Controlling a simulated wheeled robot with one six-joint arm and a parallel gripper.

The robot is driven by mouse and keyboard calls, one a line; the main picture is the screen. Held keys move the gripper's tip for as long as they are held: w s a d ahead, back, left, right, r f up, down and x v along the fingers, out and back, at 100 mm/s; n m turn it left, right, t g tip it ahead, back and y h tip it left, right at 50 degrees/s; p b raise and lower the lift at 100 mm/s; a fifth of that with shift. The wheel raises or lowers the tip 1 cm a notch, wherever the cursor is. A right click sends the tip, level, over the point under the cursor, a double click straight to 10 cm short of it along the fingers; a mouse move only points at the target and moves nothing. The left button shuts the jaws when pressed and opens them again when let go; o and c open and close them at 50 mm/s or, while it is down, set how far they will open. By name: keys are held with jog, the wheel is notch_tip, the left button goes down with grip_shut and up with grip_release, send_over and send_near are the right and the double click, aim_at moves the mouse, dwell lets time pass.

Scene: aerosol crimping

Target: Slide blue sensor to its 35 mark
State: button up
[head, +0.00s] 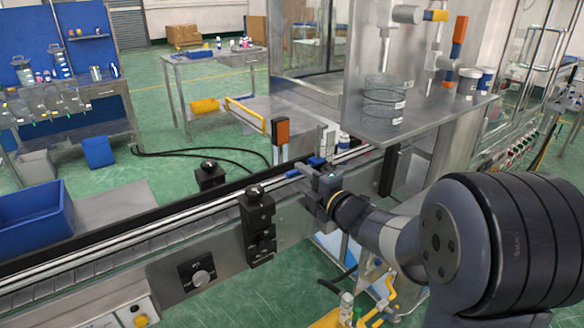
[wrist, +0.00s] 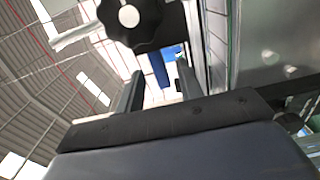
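The blue sensor (head: 317,161) is a small blue piece on the conveyor's rail, just beyond my fingertips in the head view. In the wrist view a blue bar (wrist: 160,70) shows in the gap between my fingers, and it seems to be the same sensor. My gripper (head: 308,176) is at the near side of the rail, close to the sensor. In the wrist view my gripper's fingers (wrist: 158,85) stand apart, with no clear contact on the blue piece. The scale and its 35 mark cannot be read in either view.
A black clamp with a knob (head: 257,215) stands on the near rail, left of my gripper. A black knob (wrist: 130,17) shows close in the wrist view. An orange-topped post (head: 281,132) stands behind the rail. A metal shelf with glass cylinders (head: 384,100) overhangs to the right.

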aim_at(298, 175)
jog(key=x, duration=0.5)
jog(key=shift+p, duration=0.3)
jog(key=shift+s, duration=0.1)
grip_shut()
